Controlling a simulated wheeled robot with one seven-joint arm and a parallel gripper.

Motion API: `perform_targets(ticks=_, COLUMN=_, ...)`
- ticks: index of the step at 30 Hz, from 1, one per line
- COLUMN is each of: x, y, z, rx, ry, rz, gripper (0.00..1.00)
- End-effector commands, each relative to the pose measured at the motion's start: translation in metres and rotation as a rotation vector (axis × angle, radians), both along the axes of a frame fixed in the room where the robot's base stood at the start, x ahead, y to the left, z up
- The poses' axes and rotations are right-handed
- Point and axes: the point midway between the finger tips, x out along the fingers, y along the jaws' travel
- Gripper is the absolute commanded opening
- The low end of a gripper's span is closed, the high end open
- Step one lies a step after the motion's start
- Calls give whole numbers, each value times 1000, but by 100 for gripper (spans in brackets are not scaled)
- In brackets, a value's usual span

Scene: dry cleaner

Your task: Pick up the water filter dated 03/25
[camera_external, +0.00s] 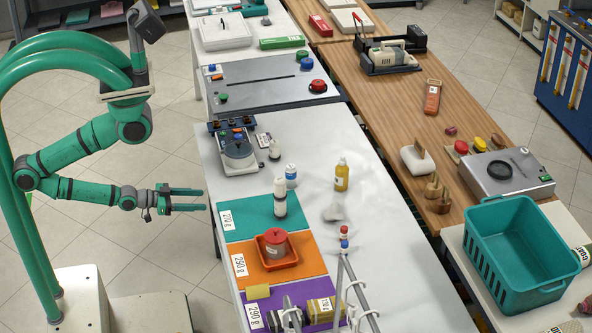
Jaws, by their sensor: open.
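No date reading 03/25 is legible, so I cannot tell which item is the water filter dated 03/25. A white cylinder with a dark band (280,198) stands upright on the teal mat (240,217). A small blue-and-white bottle (291,176) stands just behind it, and a small white-and-dark container (274,150) stands farther back. Several cylinders, some grey and one yellowish (321,309), lie on the purple mat (261,325), partly cut off or hidden by a rack. My gripper (204,199) is open and empty, left of the table edge, beside the teal mat.
A red-lidded pot (275,241) sits in an orange tray (293,263) on the orange mat (246,279). A yellow bottle (341,175) stands right of the mats. A grey tubular rack (352,287) rises at the front. The white table (408,272) is clear at right.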

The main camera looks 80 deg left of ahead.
Motion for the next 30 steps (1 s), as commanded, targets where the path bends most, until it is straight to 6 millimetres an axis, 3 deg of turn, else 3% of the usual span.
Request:
perform_targets(ticks=5, x=8, y=-1, z=-3, rx=-6, ry=-1, rz=1, gripper=54)
perform_targets(ticks=8, x=26, y=-1, z=-9, rx=-18, ry=0, rz=4, gripper=54)
perform_targets(ticks=17, x=105, y=1, z=-28, rx=-69, ry=24, rz=45, gripper=54)
perform_targets(ticks=30, x=201, y=15, z=-29, rx=-63, ry=78, rz=125, gripper=54)
